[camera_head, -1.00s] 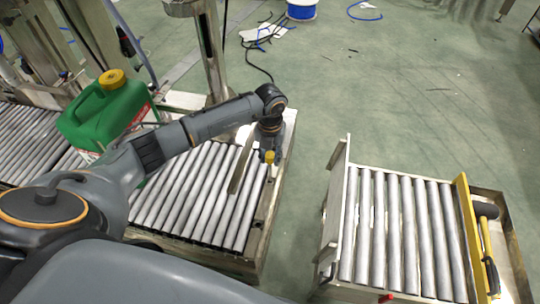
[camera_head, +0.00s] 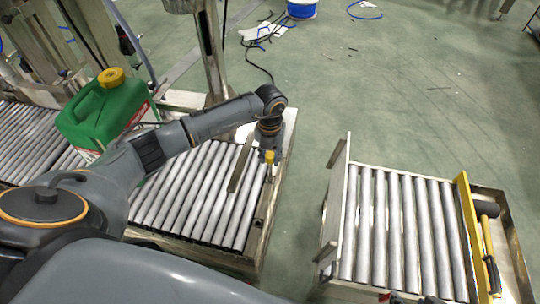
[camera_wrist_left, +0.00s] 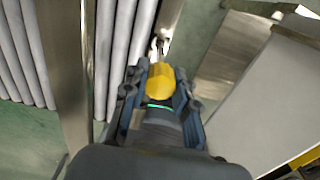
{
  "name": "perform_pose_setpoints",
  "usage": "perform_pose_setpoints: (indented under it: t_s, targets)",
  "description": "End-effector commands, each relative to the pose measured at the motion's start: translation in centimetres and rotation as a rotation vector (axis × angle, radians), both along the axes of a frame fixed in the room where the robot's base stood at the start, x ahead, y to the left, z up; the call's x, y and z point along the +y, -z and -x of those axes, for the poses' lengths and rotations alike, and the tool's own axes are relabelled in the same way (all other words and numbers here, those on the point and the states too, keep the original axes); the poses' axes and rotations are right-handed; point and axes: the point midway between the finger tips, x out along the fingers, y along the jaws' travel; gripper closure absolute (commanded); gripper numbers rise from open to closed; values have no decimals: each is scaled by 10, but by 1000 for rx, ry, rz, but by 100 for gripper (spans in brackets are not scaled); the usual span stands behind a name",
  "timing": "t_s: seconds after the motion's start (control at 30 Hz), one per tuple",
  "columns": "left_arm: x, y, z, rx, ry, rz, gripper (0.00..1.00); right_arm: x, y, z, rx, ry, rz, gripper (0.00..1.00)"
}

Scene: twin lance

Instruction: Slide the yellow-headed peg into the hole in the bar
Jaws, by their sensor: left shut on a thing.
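My left gripper (camera_head: 269,156) is over the right end of the left roller conveyor. It is shut on the yellow-headed peg (camera_wrist_left: 166,80), whose yellow head shows between the fingers in the left wrist view; the head also shows small in the head view (camera_head: 270,155). The peg's shaft is mostly hidden. A flat metal bar (camera_head: 240,168) stands left of the gripper, apart from it; a long metal bar also shows at the left in the left wrist view (camera_wrist_left: 66,70). I cannot make out its hole or the peg's tip.
The left conveyor's rollers (camera_head: 190,195) lie beneath the arm. A green jug with a yellow cap (camera_head: 103,112) stands behind it. A second roller conveyor (camera_head: 400,230) with a yellow edge plate (camera_head: 474,235) stands at the right. Open green floor lies between them.

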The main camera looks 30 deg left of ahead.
Motion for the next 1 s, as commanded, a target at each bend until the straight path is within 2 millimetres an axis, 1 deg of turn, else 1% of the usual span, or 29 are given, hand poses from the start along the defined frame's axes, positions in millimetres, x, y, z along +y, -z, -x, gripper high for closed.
perform_pose_setpoints:
  t_s: [1.0]
  targets:
    - [0,8,0,0,0,0,100,7,-8,-22,-113,-11,-22,53]
